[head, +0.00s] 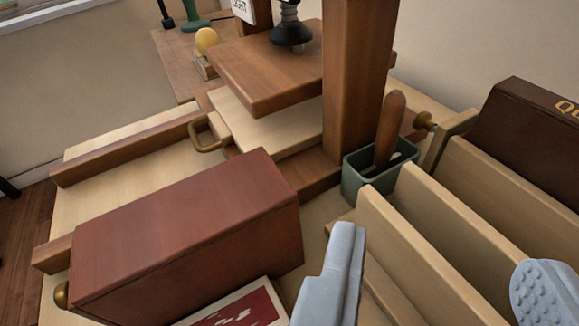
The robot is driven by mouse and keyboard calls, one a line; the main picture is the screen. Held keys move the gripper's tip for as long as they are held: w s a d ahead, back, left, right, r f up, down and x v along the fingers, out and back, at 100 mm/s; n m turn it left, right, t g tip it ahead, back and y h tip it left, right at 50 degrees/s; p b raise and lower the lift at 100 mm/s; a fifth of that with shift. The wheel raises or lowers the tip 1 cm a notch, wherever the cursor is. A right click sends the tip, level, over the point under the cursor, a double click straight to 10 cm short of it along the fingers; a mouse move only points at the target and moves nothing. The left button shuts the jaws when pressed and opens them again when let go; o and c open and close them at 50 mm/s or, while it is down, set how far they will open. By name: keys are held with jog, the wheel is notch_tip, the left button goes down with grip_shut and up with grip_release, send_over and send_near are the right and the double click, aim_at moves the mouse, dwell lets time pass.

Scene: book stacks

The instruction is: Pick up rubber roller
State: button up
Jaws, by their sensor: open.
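A wooden handle (391,126) stands tilted in a small dark green box (362,190) at the foot of the thick wooden post. It may belong to the rubber roller; its lower end is hidden inside the box, and no roller surface shows clearly. My gripper (446,255) is open, with its two pale blue fingers at the bottom of the view, one left and one right. The fingers are empty and apart from the handle. The handle and box lie beyond the fingers, a little left of the gap between them.
A slotted wooden rack (440,225) fills the lower right, with a dark brown book (530,135) behind it. A thick wooden post (358,80) rises beside the green box. A large reddish-brown block (185,235) occupies the lower left. A press board (265,65) overhangs behind.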

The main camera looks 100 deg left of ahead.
jog(key=a, duration=0.1)
send_near(392, 126)
jog(key=w+a, duration=0.1)
jog(key=a, duration=0.2)
jog(key=shift+f+x, duration=0.25)
jog(key=shift+x, duration=1.2)
jog(key=shift+f+x, duration=0.2)
jog(key=shift+x, duration=1.25)
jog(key=shift+s+d, duration=0.15)
jog(key=shift+d, duration=0.05)
grip_shut()
